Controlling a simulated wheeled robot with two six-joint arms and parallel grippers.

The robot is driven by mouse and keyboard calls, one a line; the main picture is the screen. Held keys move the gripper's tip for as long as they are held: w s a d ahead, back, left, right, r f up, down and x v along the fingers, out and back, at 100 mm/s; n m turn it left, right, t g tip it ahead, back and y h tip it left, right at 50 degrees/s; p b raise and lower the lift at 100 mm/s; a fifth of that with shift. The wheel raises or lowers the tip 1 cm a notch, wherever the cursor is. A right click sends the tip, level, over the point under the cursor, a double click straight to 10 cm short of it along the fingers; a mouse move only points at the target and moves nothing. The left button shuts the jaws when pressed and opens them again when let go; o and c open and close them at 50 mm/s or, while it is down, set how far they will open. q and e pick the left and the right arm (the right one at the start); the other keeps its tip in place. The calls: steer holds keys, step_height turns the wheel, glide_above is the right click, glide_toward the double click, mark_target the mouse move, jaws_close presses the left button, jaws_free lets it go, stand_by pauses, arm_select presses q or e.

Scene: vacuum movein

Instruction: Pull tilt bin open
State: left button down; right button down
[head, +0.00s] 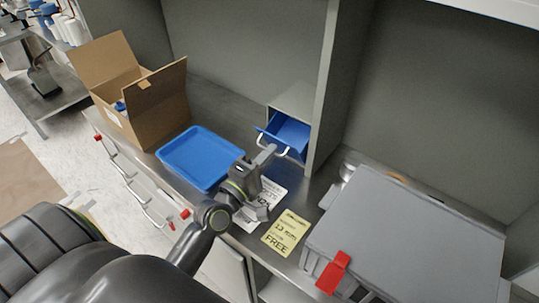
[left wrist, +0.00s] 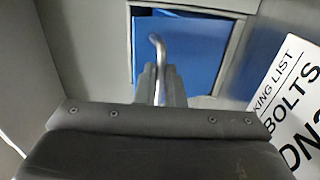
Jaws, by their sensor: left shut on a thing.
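The blue tilt bin (head: 288,134) sits in a small grey housing against the upright divider at the back of the bench. Its front leans outward at the top, so it stands partly tilted open. A pale bar handle (head: 271,143) runs across its front. My left gripper (head: 266,158) reaches up to the handle and is shut on it. In the left wrist view, the bin's blue front (left wrist: 190,50) fills the housing opening, and the metal handle (left wrist: 158,50) runs down between the gripper's fingers (left wrist: 160,85). My right gripper is not in view.
A blue tray (head: 200,158) and an open cardboard box (head: 140,95) stand left of my left gripper. A yellow card (head: 286,232) and a white printed sheet (head: 262,200) lie on the bench. A large grey lidded case (head: 410,235) with a red latch (head: 333,272) takes the right side.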

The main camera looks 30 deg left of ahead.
arm_select(q)
steer(key=shift+s+f+b, duration=0.3)
steer(key=shift+s+f, duration=0.05)
steer(key=shift+f, duration=0.2)
steer(key=c, duration=1.5)
jaws_free()
steer(key=shift+w, duration=0.2)
steer(key=shift+s, duration=0.1)
